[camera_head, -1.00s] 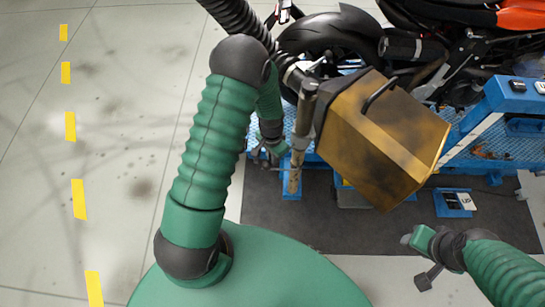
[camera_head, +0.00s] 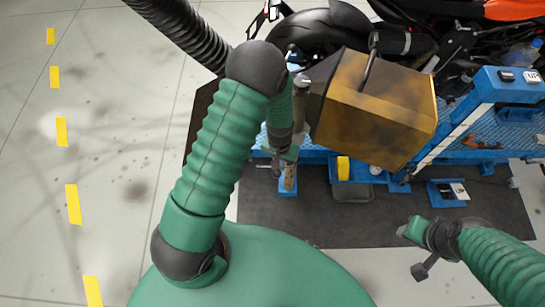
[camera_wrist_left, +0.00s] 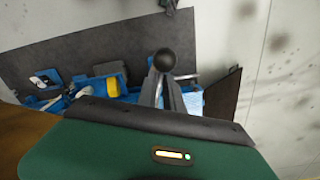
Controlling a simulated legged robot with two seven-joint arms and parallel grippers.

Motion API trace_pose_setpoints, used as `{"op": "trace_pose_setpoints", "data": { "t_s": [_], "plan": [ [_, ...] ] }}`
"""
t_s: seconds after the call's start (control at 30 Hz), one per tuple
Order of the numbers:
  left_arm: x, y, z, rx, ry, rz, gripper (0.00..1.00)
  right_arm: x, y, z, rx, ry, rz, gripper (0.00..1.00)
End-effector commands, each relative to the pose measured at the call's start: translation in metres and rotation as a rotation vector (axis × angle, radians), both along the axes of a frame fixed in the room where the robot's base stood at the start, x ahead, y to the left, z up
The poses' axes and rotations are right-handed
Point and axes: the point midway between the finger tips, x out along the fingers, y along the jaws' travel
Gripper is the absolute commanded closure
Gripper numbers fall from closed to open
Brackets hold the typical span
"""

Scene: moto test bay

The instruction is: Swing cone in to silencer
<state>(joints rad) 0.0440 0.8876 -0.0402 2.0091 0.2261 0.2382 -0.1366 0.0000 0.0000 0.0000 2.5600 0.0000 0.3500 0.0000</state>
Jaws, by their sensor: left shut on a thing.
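A brown box-like hood (camera_head: 372,115) with a dark handle, which I take as the cone, hangs beside my left forearm. A black ribbed hose (camera_head: 190,38) runs down towards it, its end hidden behind my elbow. A dark cylinder on the motorcycle, probably the silencer (camera_head: 402,43), lies just behind the hood's upper right edge, apart as far as I can tell. My left gripper (camera_head: 284,165) is below the hood's left side. In the left wrist view, its fingers are shut on a black ball knob (camera_wrist_left: 165,60). My right gripper (camera_head: 408,230) is low at the right; its jaw opening is unclear.
The motorcycle (camera_head: 330,22) stands on a blue lift (camera_head: 487,97). A yellow object (camera_head: 343,167) sits at the lift's foot, and a small blue tray (camera_head: 440,195) lies on the dark mat (camera_head: 320,222). The floor at left is clear, with yellow dashes.

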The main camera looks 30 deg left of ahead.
Motion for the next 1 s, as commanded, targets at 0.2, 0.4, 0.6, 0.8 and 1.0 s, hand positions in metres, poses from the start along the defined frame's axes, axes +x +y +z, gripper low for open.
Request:
{"op": "trace_pose_setpoints", "data": {
  "t_s": [0.2, 0.4, 0.6, 0.8, 1.0],
  "plan": [
    [-0.002, -0.033, -0.004, -0.003, 0.026, 0.201, 1.00, 0.000, 0.000, 0.004, 0.000, 0.000, 0.000, 0.57],
    [0.009, -0.059, -0.004, -0.002, 0.026, 0.391, 1.00, 0.000, 0.000, 0.008, 0.000, 0.000, 0.000, 0.57],
    [0.026, -0.082, -0.005, -0.002, 0.025, 0.578, 1.00, 0.000, 0.000, 0.011, 0.000, 0.000, 0.000, 0.57],
    [0.044, -0.100, -0.006, -0.001, 0.024, 0.742, 1.00, 0.000, 0.000, 0.012, 0.000, 0.000, 0.000, 0.57],
    [0.059, -0.111, -0.006, -0.002, 0.023, 0.867, 1.00, 0.000, 0.000, 0.012, 0.000, 0.000, 0.000, 0.57]
  ]
}}
